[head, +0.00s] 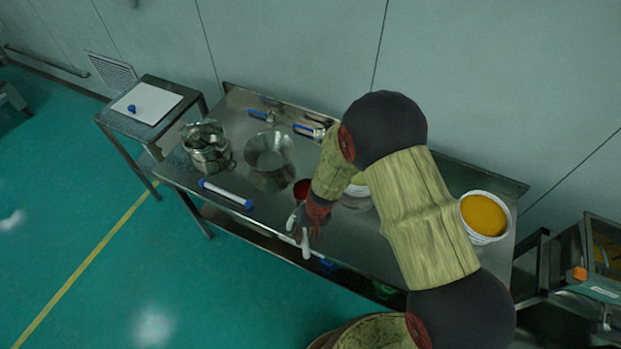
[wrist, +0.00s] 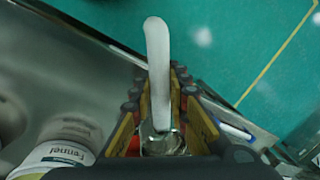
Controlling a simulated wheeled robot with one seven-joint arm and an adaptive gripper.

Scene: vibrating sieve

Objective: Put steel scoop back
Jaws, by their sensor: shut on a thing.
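My gripper (head: 306,226) is over the front edge of the steel table, near its middle. In the wrist view, my gripper (wrist: 163,115) is closed around the base of a long, pale, rounded piece, which I take to be part of the steel scoop (wrist: 158,65). A shiny metal part shows between the fingers. In the head view, a pale part of the scoop (head: 304,243) sticks out below the fingers, toward the floor. The rest of the scoop is hidden by the gripper.
The steel table (head: 185,178) holds a steel pot (head: 206,152), a steel vessel (head: 268,165), a blue-ended white roller (head: 228,193), blue-handled tools (head: 308,131) and a bowl of yellow powder (head: 484,216). A Fennel-labelled tub (wrist: 62,153) stands close to my gripper. My arm hides the table's middle.

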